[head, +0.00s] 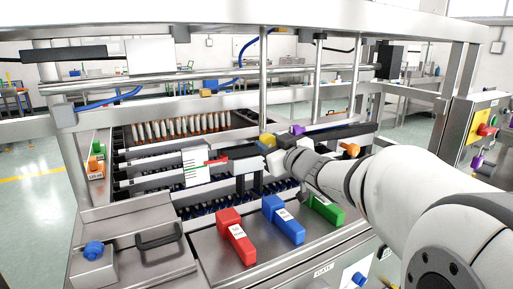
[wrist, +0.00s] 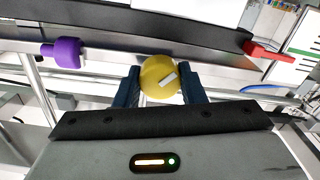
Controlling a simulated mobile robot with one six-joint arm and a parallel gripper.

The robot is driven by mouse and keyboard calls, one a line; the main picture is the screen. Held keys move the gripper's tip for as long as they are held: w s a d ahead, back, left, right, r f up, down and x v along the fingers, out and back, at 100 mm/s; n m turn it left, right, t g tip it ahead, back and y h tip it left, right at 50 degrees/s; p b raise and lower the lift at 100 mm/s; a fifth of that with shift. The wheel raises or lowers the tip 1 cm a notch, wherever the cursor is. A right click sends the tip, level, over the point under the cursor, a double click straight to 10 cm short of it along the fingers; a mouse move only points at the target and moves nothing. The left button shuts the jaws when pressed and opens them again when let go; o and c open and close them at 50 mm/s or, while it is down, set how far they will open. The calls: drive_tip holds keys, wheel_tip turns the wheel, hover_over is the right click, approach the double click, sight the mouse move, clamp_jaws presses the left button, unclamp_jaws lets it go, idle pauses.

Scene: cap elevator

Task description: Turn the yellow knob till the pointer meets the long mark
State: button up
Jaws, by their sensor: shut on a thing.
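In the head view the yellow knob (head: 267,141) shows only in part, at the tip of my gripper (head: 272,149). A white card (wrist: 300,45) with a green line and dark marks stands at the right of the wrist view, with a red pointer (wrist: 268,51) at its edge. The card (head: 196,165) and red pointer (head: 216,161) also show in the head view.
A purple knob (wrist: 64,52) is left of the yellow one in the wrist view. An orange knob (head: 350,149) is beyond my arm. Red (head: 235,236), blue (head: 283,219) and green (head: 326,209) handles stand on the front panel. Metal posts rise behind the knobs.

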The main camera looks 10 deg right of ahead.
drive_tip(key=n+b, duration=0.2)
drive_tip(key=n, duration=0.2)
drive_tip(key=shift+f+b, duration=0.2)
drive_tip(key=shift+b, duration=0.1)
drive_tip(key=shift+r+n+b, duration=0.1)
drive_tip(key=shift+n+b, duration=0.8)
drive_tip(key=shift+n, duration=1)
drive_tip(key=o, duration=1)
drive_tip(key=shift+r, duration=0.1)
